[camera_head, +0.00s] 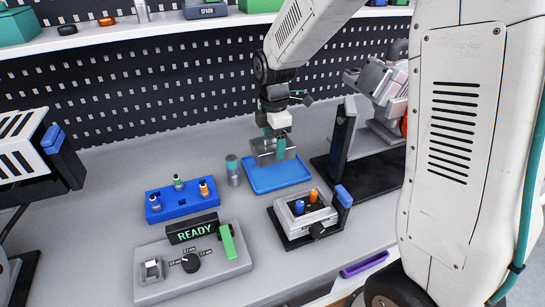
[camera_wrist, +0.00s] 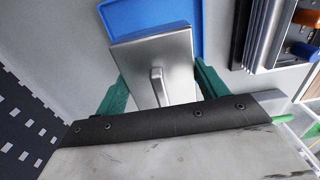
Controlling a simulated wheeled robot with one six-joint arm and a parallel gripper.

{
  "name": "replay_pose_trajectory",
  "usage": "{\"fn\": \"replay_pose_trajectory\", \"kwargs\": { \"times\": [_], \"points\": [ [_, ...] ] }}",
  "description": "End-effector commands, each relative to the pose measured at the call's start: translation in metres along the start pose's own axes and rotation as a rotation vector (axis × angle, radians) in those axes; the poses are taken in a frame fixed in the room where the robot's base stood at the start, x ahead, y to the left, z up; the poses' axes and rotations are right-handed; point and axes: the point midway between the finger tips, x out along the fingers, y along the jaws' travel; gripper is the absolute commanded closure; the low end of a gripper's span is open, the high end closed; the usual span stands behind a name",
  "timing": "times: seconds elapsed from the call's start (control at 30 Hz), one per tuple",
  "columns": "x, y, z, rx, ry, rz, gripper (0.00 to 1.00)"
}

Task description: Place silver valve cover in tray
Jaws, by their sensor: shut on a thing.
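The silver valve cover (camera_wrist: 150,55) is a flat metal box shape with a raised rib. It also shows in the head view (camera_head: 262,148), partly hidden by my gripper. My gripper (camera_head: 276,146) has green fingers and is shut on the cover, one finger on each side of it in the wrist view (camera_wrist: 157,88). The blue tray (camera_head: 280,183) lies on the bench just below. In the wrist view the tray's edge (camera_wrist: 196,20) shows behind the cover. In the head view the cover appears above the tray's back part; I cannot tell how large the gap is.
A blue holder (camera_head: 182,203) with small pegs, a READY control box (camera_head: 193,265) and a grey fixture (camera_head: 305,217) stand in front. A dark upright post (camera_head: 343,140) and machine stand at right.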

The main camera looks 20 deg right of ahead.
Motion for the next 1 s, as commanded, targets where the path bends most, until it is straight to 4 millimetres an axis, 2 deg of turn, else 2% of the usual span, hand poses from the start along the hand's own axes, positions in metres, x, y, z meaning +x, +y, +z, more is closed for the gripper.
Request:
{"fn": "replay_pose_trajectory", "kwargs": {
  "times": [0.03, 0.27, 0.47, 0.83, 0.87, 0.9, 0.93, 1.0],
  "points": [
    [0.008, 0.000, 0.003, 0.005, 0.000, -0.001, 0.57],
    [0.027, 0.000, 0.005, 0.008, 0.000, -0.002, 0.57],
    [0.053, 0.000, 0.004, 0.007, 0.000, -0.001, 0.57],
    [0.058, 0.000, 0.002, 0.005, 0.000, 0.001, 0.57],
    [0.058, 0.000, 0.002, 0.005, 0.000, 0.001, 0.23],
    [0.057, 0.000, 0.002, 0.005, 0.000, 0.001, 0.12],
    [0.057, 0.000, 0.002, 0.005, 0.000, 0.001, 0.07],
    [0.057, 0.000, 0.002, 0.005, 0.000, 0.001, 0.07]
  ]
}}
